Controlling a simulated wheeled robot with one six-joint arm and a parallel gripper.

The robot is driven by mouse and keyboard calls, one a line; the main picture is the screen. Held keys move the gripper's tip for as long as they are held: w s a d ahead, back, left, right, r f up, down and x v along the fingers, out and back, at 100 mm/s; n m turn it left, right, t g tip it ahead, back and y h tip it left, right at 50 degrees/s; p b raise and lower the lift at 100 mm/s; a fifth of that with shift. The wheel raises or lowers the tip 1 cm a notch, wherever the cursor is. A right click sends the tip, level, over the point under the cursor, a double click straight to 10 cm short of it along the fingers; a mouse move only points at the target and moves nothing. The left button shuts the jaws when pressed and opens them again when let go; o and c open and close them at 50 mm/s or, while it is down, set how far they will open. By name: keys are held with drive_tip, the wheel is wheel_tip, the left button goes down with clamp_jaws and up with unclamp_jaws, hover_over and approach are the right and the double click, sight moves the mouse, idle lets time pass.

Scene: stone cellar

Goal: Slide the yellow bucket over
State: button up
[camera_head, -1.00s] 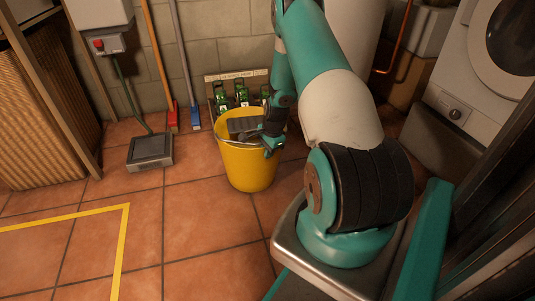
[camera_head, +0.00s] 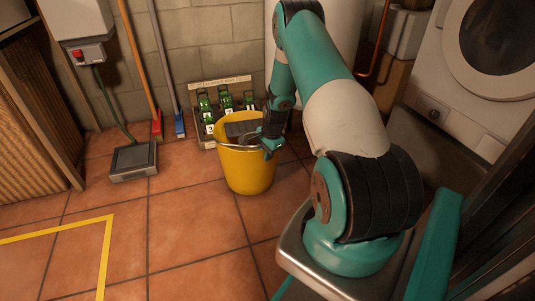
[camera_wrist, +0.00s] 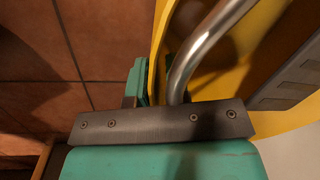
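The yellow bucket (camera_head: 249,172) stands upright on the tiled floor near the centre of the head view. Its metal handle (camera_wrist: 208,40) hangs over to the rim by my gripper. A dark grey slab-like thing (camera_head: 241,128) shows inside it. My gripper (camera_head: 270,144) is at the right part of the bucket's rim. In the wrist view, one teal fingertip (camera_wrist: 138,80) lies against the outside of the yellow wall (camera_wrist: 158,62); the other finger is mostly hidden by the handle. The gripper appears shut on the rim.
A broom, a mop and a grey floor pad (camera_head: 133,160) are to the left. Yellow tape (camera_head: 107,245) marks floor at lower left. Tiles in front and left are clear. A white washer (camera_head: 500,60) is right.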

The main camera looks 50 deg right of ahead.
drive_tip(key=o, duration=0.4)
drive_tip(key=shift+a+r, duration=0.1)
drive_tip(key=shift+r, duration=0.05)
drive_tip(key=s+r+p, duration=0.1)
drive_tip(key=r+p, duration=0.1)
drive_tip(key=r, duration=0.3)
drive_tip(key=r+p, duration=0.3)
drive_tip(key=r, duration=0.3)
drive_tip(key=s+d+r+p, duration=0.1)
drive_tip(key=r+p, duration=0.2)
drive_tip(key=r, duration=0.3)
drive_tip(key=shift+s, duration=0.35)
